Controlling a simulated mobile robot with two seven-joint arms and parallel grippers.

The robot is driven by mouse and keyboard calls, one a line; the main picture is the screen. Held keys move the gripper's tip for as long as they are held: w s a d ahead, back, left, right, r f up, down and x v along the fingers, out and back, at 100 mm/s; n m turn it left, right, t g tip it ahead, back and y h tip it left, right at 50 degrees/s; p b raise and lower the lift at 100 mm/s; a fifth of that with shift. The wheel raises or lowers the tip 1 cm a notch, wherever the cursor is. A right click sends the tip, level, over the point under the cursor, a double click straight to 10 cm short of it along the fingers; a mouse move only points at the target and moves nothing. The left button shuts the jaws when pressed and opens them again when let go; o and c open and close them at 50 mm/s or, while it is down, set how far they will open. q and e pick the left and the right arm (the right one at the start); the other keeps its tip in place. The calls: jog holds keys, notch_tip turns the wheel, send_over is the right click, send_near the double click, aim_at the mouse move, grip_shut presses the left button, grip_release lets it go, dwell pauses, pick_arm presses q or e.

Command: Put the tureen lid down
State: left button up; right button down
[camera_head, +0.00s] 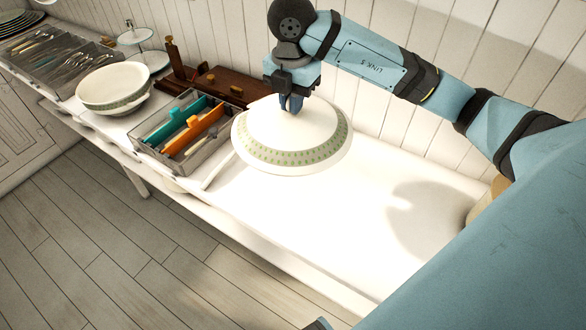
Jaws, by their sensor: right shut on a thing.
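The tureen lid (290,155) is white and dome-shaped, with a green patterned band near its rim. My right gripper (291,104) comes down from above and is shut on the top of the lid. The lid is over the white shelf top (330,225), to the right of a cutlery tray. I cannot tell for sure whether its rim touches the shelf. A white dish with a similar green band (113,88), perhaps the tureen, stands farther left on the shelf. My left gripper is not in view.
The grey tray (196,160) with orange and teal-handled things is close to the lid's left edge. Brown wooden pieces (225,85) lie behind, near the wall. Farther left are a tiered stand (140,45) and cutlery trays (60,62).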

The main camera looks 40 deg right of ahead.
jog(key=shift+m, duration=0.4)
notch_tip(320, 180, down, 20)
jog(key=shift+d+r+b, duration=0.1)
jog(key=shift+b, duration=0.25)
jog(key=c, duration=1.6)
grip_release()
jog(key=shift+f, duration=0.2)
jog(key=shift+c, duration=0.2)
jog(key=o, duration=0.4)
jog(key=shift+o, duration=0.2)
